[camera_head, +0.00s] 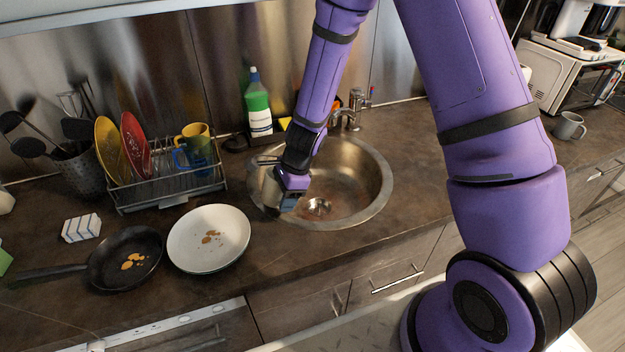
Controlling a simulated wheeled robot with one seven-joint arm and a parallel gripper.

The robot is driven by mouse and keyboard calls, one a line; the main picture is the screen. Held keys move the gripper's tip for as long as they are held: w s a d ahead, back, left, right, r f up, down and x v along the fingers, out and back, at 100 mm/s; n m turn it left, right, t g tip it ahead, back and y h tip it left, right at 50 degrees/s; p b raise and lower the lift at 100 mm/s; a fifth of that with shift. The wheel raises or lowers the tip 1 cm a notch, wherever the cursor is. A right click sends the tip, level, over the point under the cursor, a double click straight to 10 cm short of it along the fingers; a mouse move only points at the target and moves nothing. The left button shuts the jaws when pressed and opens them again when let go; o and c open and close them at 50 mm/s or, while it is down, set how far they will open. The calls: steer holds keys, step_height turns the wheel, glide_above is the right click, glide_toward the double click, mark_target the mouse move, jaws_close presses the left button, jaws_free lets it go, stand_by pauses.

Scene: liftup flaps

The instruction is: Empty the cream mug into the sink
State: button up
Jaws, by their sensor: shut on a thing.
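The round metal sink (365,205) is set into the dark counter at the centre. My gripper (283,190) is over the left side of the sink and points down. It is shut on the cream mug (270,188), which shows as a small pale shape partly hidden by the fingers. The mug looks tilted, but its opening and any contents cannot be made out. The drain (318,207) lies just right of my gripper. The faucet (352,112) stands at the sink's back edge.
A white plate (208,240) with brown scraps and a black pan (125,258) lie left of the sink. A dish rack (170,190) stands behind them. A green bottle (257,105) is behind the sink. A grey mug (568,126) and a microwave (570,75) are at right.

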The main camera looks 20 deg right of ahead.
steer(key=shift+a+r+h+p, duration=0.3)
steer(key=shift+a+h+p, duration=0.5)
steer(key=shift+h, duration=0.3)
